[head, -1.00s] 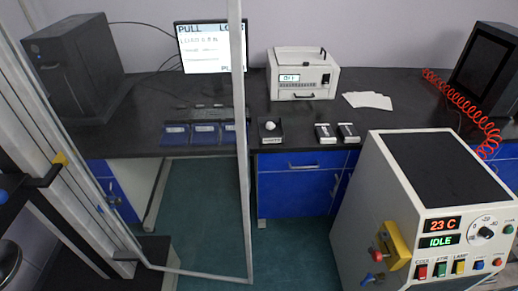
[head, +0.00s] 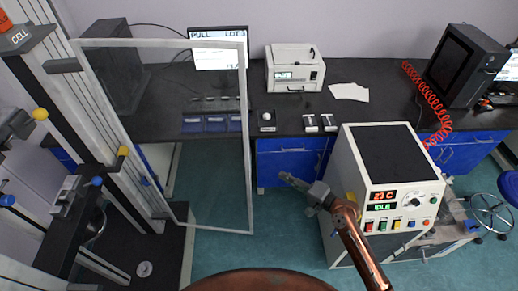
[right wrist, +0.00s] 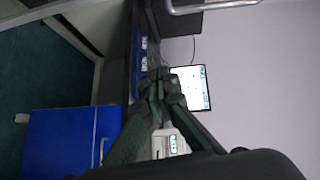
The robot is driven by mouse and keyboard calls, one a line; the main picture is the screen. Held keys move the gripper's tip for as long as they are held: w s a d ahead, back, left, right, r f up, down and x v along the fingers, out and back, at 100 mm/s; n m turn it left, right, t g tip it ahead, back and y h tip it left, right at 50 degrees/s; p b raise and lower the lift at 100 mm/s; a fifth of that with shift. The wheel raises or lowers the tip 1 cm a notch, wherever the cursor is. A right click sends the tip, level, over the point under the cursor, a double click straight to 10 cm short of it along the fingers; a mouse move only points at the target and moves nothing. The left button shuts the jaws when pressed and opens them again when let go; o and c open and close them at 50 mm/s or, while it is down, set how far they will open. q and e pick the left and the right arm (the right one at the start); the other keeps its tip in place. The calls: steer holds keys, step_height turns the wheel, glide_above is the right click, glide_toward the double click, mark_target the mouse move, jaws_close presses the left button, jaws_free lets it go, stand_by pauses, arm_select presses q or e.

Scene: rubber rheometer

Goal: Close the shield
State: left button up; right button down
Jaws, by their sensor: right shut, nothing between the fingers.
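The shield (head: 247,150) is a clear panel in a pale grey frame, standing swung out from the tall testing machine (head: 92,100) at the left of the head view. Its free edge points toward the room's middle, over the floor in front of the bench. My right gripper (head: 284,178) is shut and empty, to the right of the shield's free edge and apart from it in the picture. In the right wrist view the shut fingertips (right wrist: 158,76) point toward the bench and monitor. My left gripper is not in view.
The dark bench (head: 375,103) runs along the back with a monitor (head: 217,62), a white instrument (head: 293,72) and small trays. Green floor (head: 215,185) lies open between.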

step_height(320, 180, up, 9)
steer(key=a+y+p, duration=0.2)
steer(key=w+d+p+x, duration=0.1)
steer(key=p+x, duration=0.1)
steer(key=x, duration=0.8)
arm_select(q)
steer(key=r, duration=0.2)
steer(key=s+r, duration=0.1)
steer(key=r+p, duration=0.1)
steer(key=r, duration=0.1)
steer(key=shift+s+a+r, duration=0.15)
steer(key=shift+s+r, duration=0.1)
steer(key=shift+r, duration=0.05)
arm_select(e)
steer(key=shift+m, duration=0.3)
steer(key=s, duration=0.1)
steer(key=s+a, duration=0.1)
steer(key=s, duration=0.2)
steer(key=shift+a+f, duration=0.4)
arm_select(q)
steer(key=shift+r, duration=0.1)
arm_select(e)
steer(key=shift+s+h, duration=0.2)
steer(key=shift+h, duration=0.1)
